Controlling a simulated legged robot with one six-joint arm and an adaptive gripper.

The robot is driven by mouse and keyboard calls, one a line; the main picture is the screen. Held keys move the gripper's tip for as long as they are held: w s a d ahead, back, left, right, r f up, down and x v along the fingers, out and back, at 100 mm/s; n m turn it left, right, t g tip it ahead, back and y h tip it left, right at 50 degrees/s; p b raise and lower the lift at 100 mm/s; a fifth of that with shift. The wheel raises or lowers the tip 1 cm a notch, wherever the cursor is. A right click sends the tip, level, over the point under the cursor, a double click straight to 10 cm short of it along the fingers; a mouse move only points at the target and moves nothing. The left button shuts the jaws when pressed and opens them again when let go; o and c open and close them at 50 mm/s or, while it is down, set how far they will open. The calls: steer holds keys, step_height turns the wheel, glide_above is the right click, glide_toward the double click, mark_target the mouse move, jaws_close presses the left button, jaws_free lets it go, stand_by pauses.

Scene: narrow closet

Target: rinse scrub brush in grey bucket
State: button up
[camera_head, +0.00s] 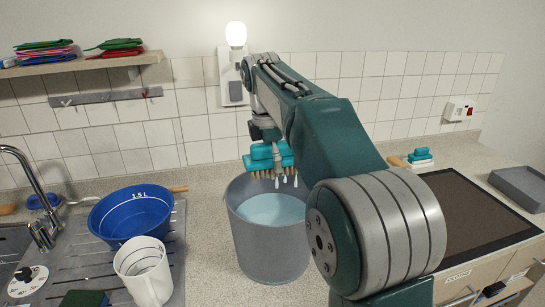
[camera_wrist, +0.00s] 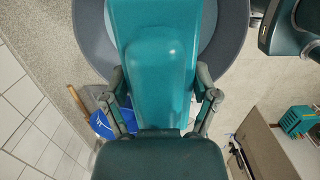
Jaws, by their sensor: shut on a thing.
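The teal scrub brush (camera_head: 262,154) is held level over the grey bucket (camera_head: 262,250), tan bristles down, near the rim's height. Whitish drops hang or fall below its bristles. Pale blue water (camera_head: 270,209) fills much of the bucket, and the bristles look above its surface. My gripper (camera_head: 268,137) is shut on the brush from above, partly hidden by my arm. In the wrist view, my gripper's fingers (camera_wrist: 163,96) flank the brush's teal body (camera_wrist: 160,50), with the bucket's grey rim (camera_wrist: 234,30) behind it; the bristles are hidden there.
A blue basin (camera_head: 130,215) and white jug (camera_head: 145,272) stand left on the drainer, beside the tap (camera_head: 35,190). A dark hob (camera_head: 470,215), a teal-and-white item (camera_head: 420,156) and a grey tray (camera_head: 520,186) are right. A shelf (camera_head: 90,62) holds folded cloths.

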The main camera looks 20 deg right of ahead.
step_height(320, 180, down, 16)
stand_by(0.9)
steer(key=shift+r, duration=0.15)
stand_by(1.0)
step_height(320, 180, up, 9)
stand_by(0.8)
steer(key=shift+r, duration=0.1)
stand_by(2.8)
step_height(320, 180, up, 4)
steer(key=shift+r, duration=0.6)
